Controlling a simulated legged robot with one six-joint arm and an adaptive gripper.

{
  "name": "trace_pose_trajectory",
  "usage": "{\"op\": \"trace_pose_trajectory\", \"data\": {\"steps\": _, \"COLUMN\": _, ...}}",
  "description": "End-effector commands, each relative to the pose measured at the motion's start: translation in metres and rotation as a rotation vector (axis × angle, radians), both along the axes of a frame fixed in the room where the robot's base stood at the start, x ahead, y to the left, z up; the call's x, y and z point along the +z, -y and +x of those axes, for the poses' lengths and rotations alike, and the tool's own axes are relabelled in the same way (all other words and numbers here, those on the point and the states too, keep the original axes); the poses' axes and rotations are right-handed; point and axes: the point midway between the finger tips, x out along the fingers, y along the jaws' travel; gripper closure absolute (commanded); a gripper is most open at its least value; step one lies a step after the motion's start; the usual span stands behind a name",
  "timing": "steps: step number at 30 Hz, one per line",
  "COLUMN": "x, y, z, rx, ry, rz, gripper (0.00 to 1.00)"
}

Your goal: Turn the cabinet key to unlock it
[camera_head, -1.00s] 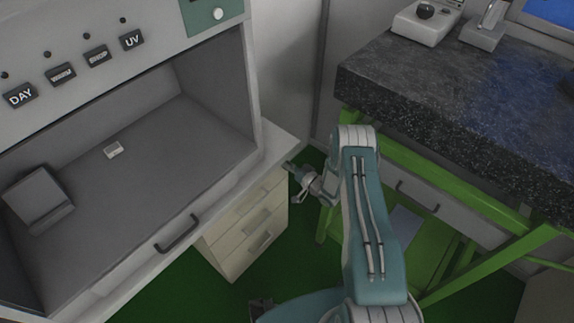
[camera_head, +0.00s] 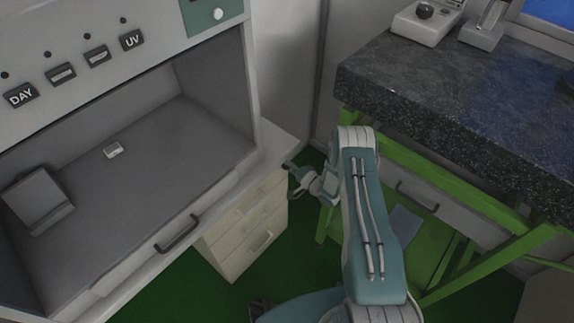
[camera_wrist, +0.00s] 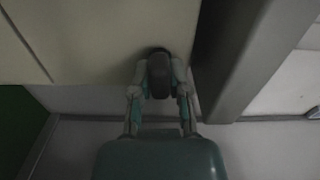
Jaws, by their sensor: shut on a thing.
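The cream drawer cabinet (camera_head: 243,236) stands under the light booth, with its drawer fronts and handles facing forward. My gripper (camera_head: 290,167) is at the upper right side of this cabinet in the head view. In the wrist view my gripper (camera_wrist: 160,72) has its two fingers closed around a dark rounded key head (camera_wrist: 160,76) against the pale cabinet face (camera_wrist: 100,35). The key's shaft and the lock are hidden behind the key head and fingers. I cannot tell the key's exact angle.
The light booth (camera_head: 215,195) with a dark handle (camera_head: 177,233) overhangs the cabinet at left. A speckled dark countertop (camera_head: 440,110) on a green frame (camera_head: 480,205) stands close to the right of my arm. Green floor shows between them.

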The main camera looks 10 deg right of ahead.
Motion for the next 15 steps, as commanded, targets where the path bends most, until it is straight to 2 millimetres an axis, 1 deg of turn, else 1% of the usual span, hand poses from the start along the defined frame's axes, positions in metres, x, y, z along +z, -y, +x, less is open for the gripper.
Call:
{"op": "trace_pose_trajectory", "data": {"steps": 1, "x": -0.0017, "y": 0.0029, "z": 0.001, "rx": -0.009, "ry": -0.016, "rz": 0.013, "gripper": 1.0}}
{"op": "trace_pose_trajectory", "data": {"steps": 7, "x": -0.0025, "y": 0.0031, "z": 0.0007, "rx": -0.01, "ry": -0.048, "rz": 0.055, "gripper": 1.0}}
{"op": "trace_pose_trajectory", "data": {"steps": 15, "x": -0.0031, "y": 0.0033, "z": 0.0002, "rx": -0.01, "ry": -0.059, "rz": 0.069, "gripper": 1.0}}
